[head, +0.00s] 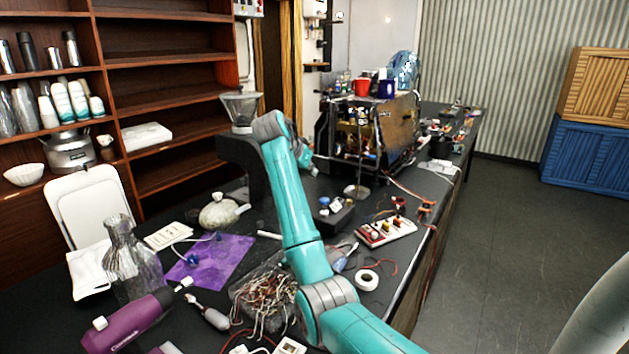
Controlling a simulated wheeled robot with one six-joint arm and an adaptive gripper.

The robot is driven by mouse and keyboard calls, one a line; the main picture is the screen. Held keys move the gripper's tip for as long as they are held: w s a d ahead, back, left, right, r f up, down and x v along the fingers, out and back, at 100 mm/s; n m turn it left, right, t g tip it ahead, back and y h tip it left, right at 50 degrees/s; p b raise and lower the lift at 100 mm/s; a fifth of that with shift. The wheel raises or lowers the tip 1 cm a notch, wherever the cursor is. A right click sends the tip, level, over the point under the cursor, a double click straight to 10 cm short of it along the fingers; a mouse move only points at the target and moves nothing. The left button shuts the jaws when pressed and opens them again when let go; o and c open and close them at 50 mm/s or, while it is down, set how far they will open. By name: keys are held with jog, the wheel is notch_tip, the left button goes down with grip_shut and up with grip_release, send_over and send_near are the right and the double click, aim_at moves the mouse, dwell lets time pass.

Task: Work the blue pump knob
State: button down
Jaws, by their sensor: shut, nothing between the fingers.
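The brewer (398,135) is an open metal machine with exposed pipes and wiring, standing on the dark counter. I cannot clearly make out a blue pump knob on it; the parts on its front are too small to tell. A small black box with blue and white knob-like tops (337,203) sits on the counter in front of the brewer. My teal arm rises from the lower right and bends over. My gripper (313,170) is small in the picture, shut and empty, at the brewer's left front corner, partly behind my own arm.
Red and blue mugs and a clear blue jug (404,69) stand on top of the brewer. A switch strip (386,231), white tape roll (367,280), tangled wires (265,300), glass carafe (130,262) and purple drill (128,324) crowd the counter.

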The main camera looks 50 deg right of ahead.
send_over(321, 201)
notch_tip(321, 201, down, 6)
jog(key=r, duration=0.1)
notch_tip(321, 201, down, 4)
jog(key=shift+r, duration=0.1)
jog(key=shift+f, duration=0.7)
jog(key=shift+s+f, duration=0.1)
jog(key=shift+f, duration=1.8)
jog(key=a+r, duration=0.7)
jog(key=r, duration=0.4)
jog(key=shift+s+r, duration=0.2)
jog(key=shift+r, duration=0.15)
